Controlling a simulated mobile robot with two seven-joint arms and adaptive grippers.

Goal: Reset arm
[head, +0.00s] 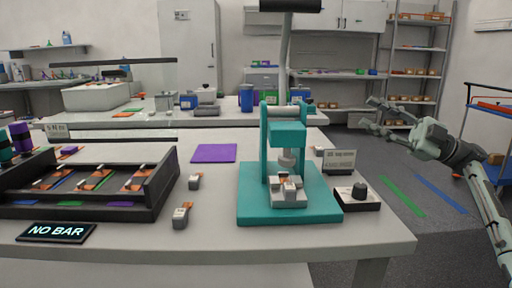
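My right gripper (368,113) is at the right, raised in the air past the table's right end. Its fingers point left, spread apart, with nothing between them. It is clear of the table and of everything on it. My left gripper does not show in the head view.
On the near table (340,240) stands a teal press (253,210) with its long lever (284,60) upright and a small grey piece on its base. A knob box (358,196), small grey cells (181,216), a purple mat (214,153), a dark slotted tray (130,217) and a "NO BAR" display (57,232) surround it.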

